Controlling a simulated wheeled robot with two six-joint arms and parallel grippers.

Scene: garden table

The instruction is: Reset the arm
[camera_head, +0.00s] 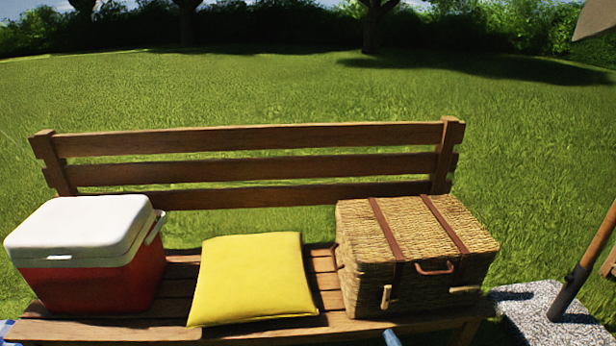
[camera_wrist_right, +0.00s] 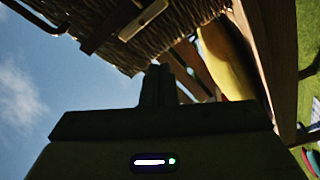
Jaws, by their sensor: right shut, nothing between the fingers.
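My right gripper (camera_wrist_right: 157,88) shows in the right wrist view, with its two dark fingers shut together and nothing between them. The fingers are close to the wicker basket (camera_wrist_right: 100,15) in that picture, with a strap and a pale latch just above them; I cannot tell whether they touch it. In the head view the wicker basket (camera_head: 365,238) is closed and stands on the right part of the bench. Only a small blue-grey piece at the bottom edge of the head view, in front of the bench, may be part of my right arm. My left gripper is not in view.
The wooden bench (camera_head: 250,138) also holds a red cooler (camera_head: 95,285) with a white lid and a yellow cushion (camera_head: 252,278). The cushion (camera_wrist_right: 225,60) also shows in the wrist view. A slanted pole (camera_head: 585,265) stands on the right over speckled paving (camera_head: 535,310). Grass (camera_head: 250,85) behind is open.

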